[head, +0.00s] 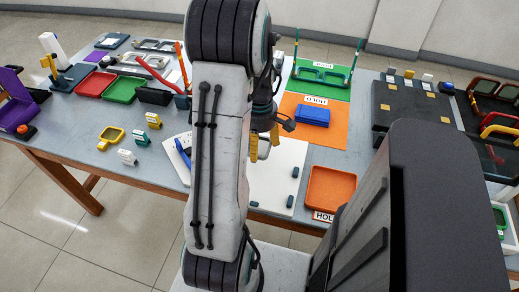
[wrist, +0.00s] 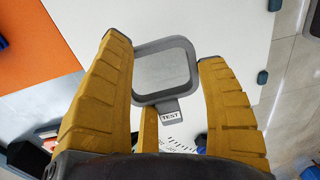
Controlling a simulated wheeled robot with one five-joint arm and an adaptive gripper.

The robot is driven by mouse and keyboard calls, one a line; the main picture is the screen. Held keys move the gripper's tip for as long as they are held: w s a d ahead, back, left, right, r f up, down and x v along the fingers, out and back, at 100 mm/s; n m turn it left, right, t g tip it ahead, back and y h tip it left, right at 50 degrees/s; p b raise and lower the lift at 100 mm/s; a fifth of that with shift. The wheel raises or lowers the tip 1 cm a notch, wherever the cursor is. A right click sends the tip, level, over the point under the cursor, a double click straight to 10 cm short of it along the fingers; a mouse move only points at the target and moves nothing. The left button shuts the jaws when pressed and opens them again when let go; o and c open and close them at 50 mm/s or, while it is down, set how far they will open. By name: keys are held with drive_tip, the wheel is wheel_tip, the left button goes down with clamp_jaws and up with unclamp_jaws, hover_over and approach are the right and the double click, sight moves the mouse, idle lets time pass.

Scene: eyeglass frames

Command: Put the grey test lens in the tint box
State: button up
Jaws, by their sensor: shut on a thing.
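The grey test lens (wrist: 165,70) has a rounded square grey rim, a see-through pane and a tab marked TEST. In the wrist view it sits between the yellow fingers of my gripper (wrist: 166,52), which is shut on it. In the head view my gripper (head: 263,148) is above the white board, partly behind my arm; the lens cannot be made out there. No container carries a readable tint label. An open purple box (head: 16,113) with its lid up stands at the far left of the table.
An orange tray (head: 331,206) lies right of the white board (head: 285,160). Behind it, a blue case (head: 312,116) rests on an orange mat (head: 340,132). Red (head: 95,84) and green (head: 122,90) trays, a yellow frame (head: 111,137) and small labelled blocks occupy the left side.

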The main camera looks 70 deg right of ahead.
sight(259, 152)
drive_tip(key=shift+d+f, duration=0.2)
drive_tip(key=shift+d, duration=0.1)
drive_tip(key=shift+f, duration=2.05)
drive_tip(key=o, duration=1.1)
drive_tip(key=shift+r+p, duration=0.1)
drive_tip(key=shift+p, duration=0.2)
